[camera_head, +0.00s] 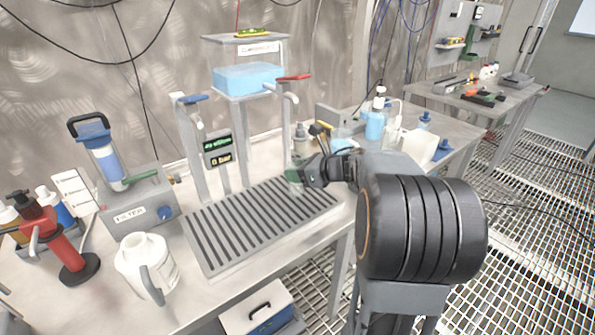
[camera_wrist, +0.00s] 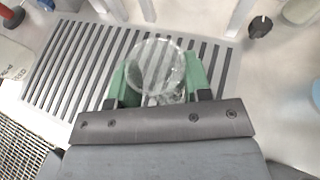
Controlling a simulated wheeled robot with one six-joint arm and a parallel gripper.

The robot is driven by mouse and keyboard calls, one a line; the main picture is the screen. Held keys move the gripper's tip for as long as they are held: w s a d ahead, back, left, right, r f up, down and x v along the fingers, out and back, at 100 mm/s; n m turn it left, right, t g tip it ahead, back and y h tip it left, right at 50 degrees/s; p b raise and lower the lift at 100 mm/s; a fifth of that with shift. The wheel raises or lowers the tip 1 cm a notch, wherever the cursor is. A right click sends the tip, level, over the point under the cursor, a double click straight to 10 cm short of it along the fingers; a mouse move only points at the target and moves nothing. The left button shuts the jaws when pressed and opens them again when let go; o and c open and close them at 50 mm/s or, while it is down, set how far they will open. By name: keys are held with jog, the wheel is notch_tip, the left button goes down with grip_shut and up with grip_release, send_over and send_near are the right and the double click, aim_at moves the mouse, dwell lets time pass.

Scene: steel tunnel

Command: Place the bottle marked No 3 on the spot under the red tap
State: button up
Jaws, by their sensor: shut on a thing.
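My gripper (camera_wrist: 157,82) has green fingers shut on a clear round bottle (camera_wrist: 156,62), seen from above in the wrist view. No number can be read on it. In the head view my gripper (camera_head: 298,180) is low over the right end of the slotted drip tray (camera_head: 235,262), and the bottle is mostly hidden. The red tap (camera_head: 294,78), with a pale spout, is on the right post above this end of the tray. I cannot tell whether the bottle touches the tray. The spot under the tap is hidden by my gripper.
A blue-handled tap (camera_head: 194,98) and a display (camera_head: 218,150) stand behind the tray. A white jug (camera_head: 147,265) and a filter unit (camera_head: 138,205) are left of it. Several bottles, including a blue pump bottle (camera_head: 375,122), stand at the right.

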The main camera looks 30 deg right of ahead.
jog(key=shift+f, duration=0.1)
jog(key=shift+f+b, duration=0.1)
jog(key=shift+b, duration=0.2)
jog(key=o, duration=1)
